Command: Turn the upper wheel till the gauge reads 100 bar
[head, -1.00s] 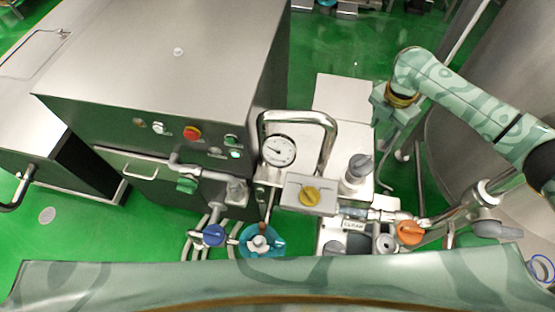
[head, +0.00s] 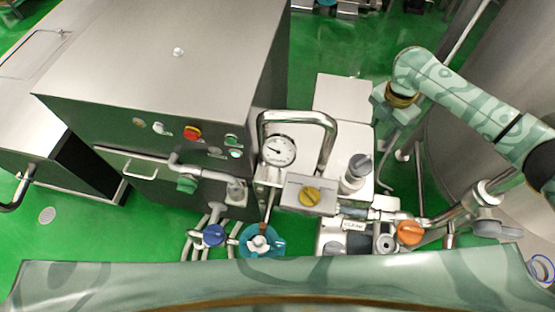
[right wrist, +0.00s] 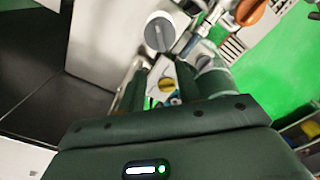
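A grey wheel (head: 358,165) with a ridge across its top sits upright on a silver cylinder, right of the pressure gauge (head: 277,151). It also shows in the right wrist view (right wrist: 160,33). A second, lower grey wheel (head: 335,247) is near the front of the machine. The white-faced gauge's needle points left; its numbers are too small to read. My right gripper (head: 383,96) is behind and right of the upper grey wheel, apart from it. The right wrist view shows its fingers (right wrist: 158,92) spread with nothing held. My left gripper is out of view.
A bent steel pipe (head: 328,128) arches around the gauge. A yellow knob (head: 310,196), an orange handle (head: 409,232), a blue knob (head: 213,235) and a teal ring (head: 276,250) crowd the front. A steel cabinet (head: 180,60) stands left, a large tank right.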

